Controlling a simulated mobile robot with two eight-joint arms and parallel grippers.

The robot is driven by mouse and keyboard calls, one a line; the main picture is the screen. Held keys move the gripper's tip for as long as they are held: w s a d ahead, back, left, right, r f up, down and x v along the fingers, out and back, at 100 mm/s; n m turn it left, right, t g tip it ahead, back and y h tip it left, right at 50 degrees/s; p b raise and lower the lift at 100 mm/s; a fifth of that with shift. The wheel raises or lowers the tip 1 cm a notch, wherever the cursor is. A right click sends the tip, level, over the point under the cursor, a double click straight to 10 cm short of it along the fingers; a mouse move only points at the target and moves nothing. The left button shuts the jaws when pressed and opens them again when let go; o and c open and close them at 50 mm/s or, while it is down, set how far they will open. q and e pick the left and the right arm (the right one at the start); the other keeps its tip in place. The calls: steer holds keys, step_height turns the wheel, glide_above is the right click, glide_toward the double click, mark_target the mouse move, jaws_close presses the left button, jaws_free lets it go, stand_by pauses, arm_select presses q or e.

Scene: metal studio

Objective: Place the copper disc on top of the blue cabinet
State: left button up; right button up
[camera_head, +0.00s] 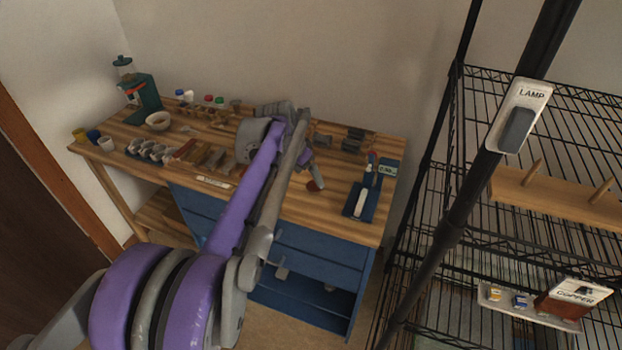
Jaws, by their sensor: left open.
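The blue cabinet (312,246) with drawers stands under the wooden worktop. My left arm reaches across the bench from the lower left and hides part of the cabinet and worktop. My right gripper is not in view.
A blue tray (351,205) with a pale bar lies at the worktop's right end. Tools, cups and a green machine (145,92) crowd the left and back. A black wire rack (437,165) stands at right. Its lower tray (508,307) has a sign reading COPPER.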

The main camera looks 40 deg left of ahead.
arm_select(q)
steer(key=v, duration=0.8)
steer(key=s+d+f, duration=0.4)
steer(key=d, duration=0.4)
steer(key=s+d+f, duration=0.3)
steer(key=s+d, duration=0.1)
steer(key=d, duration=0.3)
steer(key=s+d+f+n, duration=0.1)
steer(key=s+d+f, duration=0.8)
steer(key=s, duration=0.3)
steer(key=shift+f+p, duration=0.45)
steer(key=shift+f, duration=0.1)
step_height(320, 180, up, 8)
steer(key=w+p, duration=0.1)
steer(key=p, duration=0.6)
steer(key=shift+w+t, duration=0.25)
steer(key=shift+t, duration=0.15)
steer(key=shift+a+f, duration=0.1)
